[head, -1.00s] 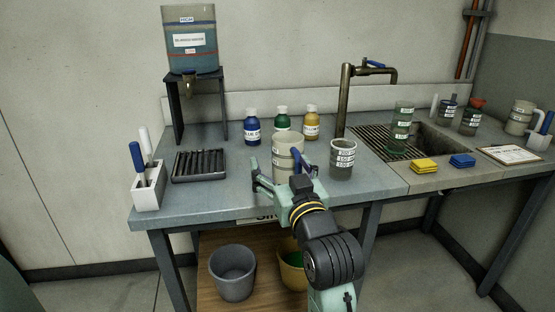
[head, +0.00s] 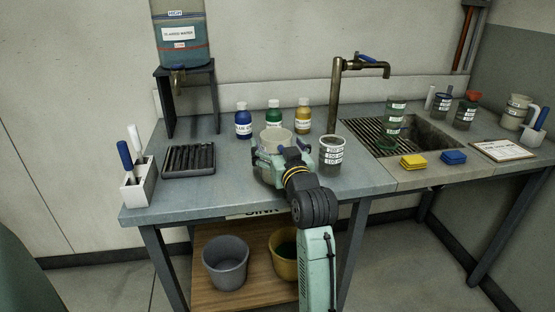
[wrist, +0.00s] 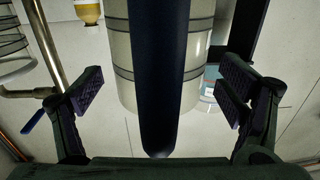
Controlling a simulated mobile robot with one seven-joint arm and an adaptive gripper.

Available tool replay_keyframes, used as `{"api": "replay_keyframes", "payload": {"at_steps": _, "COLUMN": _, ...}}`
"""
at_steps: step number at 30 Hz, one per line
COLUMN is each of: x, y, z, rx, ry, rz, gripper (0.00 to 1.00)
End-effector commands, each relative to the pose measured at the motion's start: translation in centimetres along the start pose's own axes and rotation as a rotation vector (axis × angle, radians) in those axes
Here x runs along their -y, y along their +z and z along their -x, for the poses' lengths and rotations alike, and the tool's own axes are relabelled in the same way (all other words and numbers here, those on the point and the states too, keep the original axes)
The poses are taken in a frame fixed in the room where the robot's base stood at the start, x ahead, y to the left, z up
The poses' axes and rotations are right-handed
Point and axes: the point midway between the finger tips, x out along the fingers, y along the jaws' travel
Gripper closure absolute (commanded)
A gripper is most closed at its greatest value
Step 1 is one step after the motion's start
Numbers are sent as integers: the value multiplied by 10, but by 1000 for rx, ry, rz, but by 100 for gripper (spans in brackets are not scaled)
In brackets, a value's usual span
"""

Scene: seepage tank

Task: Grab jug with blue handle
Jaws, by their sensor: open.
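A cream jug (head: 275,137) with dark rings stands on the bench front, partly hidden by my gripper (head: 284,160) in the head view. In the wrist view the jug body (wrist: 118,60) fills the middle, with its dark blue handle (wrist: 163,85) running down in front of it. My gripper (wrist: 160,93) is open, with one finger pad on each side of the handle and jug. Gaps show between both pads and the jug.
A grey beaker (head: 331,155) stands close to the right of my gripper. Blue (head: 243,121), green (head: 273,118) and yellow (head: 303,116) bottles stand behind. A black rack (head: 189,160) lies left.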

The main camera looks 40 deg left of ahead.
Motion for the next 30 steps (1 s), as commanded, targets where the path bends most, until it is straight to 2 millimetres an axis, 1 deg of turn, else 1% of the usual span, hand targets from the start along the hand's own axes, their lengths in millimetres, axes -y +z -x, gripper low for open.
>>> {"api": "replay_keyframes", "payload": {"at_steps": 6, "x": 0, "y": 0, "z": 0, "rx": 0, "ry": 0, "rz": 0, "gripper": 12}}
{"api": "replay_keyframes", "payload": {"at_steps": 30, "x": 0, "y": 1, "z": 0, "rx": 0, "ry": 1, "rz": 0, "gripper": 66}}
